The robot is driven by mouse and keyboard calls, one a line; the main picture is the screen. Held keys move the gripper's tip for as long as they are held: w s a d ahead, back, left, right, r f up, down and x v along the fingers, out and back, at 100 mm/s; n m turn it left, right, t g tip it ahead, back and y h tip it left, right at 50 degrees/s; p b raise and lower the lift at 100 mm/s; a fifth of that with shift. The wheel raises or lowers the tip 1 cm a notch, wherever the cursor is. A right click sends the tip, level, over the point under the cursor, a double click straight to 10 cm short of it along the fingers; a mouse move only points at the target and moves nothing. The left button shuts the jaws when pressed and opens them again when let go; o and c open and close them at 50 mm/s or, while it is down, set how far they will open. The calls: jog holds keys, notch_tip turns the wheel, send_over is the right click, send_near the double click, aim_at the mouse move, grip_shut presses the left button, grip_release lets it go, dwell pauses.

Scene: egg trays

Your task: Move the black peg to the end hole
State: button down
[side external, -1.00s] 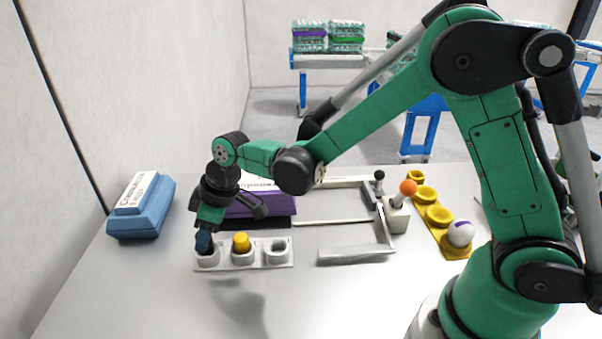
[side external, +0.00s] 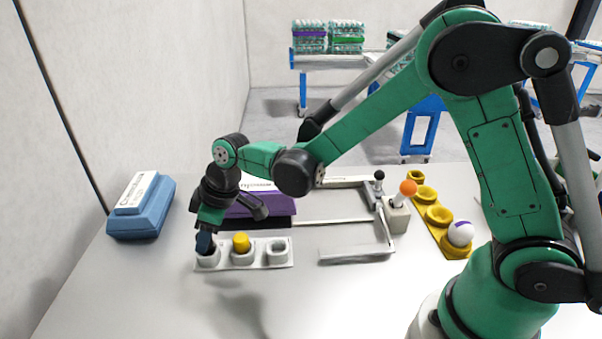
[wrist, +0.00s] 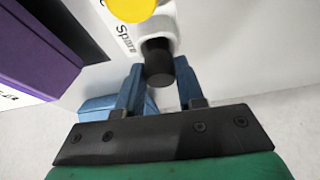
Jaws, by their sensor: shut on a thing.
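A white rack (side external: 262,265) with three round holes stands on the table. A yellow peg (side external: 241,242) stands in the middle hole, and the right hole (side external: 277,246) is empty. My gripper (side external: 205,244) points down at the left hole (side external: 208,258). In the wrist view my gripper (wrist: 160,78) has its blue fingers on both sides of the black peg (wrist: 158,62) and is shut on it. The black peg is at the left hole, at the rack's end. The fingers mostly hide it in the side view, so how deep it sits cannot be told.
A purple box (side external: 260,206) stands close behind the rack. A blue-grey box (side external: 140,215) is at the far left. The front table is clear.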

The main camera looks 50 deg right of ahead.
jog(key=shift+f, duration=0.45)
dwell(0.5)
jog(key=shift+c, duration=2.3)
grip_release()
jog(key=v, duration=0.5)
jog(key=shift+s+d+r, duration=0.1)
jog(key=shift+r, duration=0.2)
jog(key=shift+r, duration=0.1)
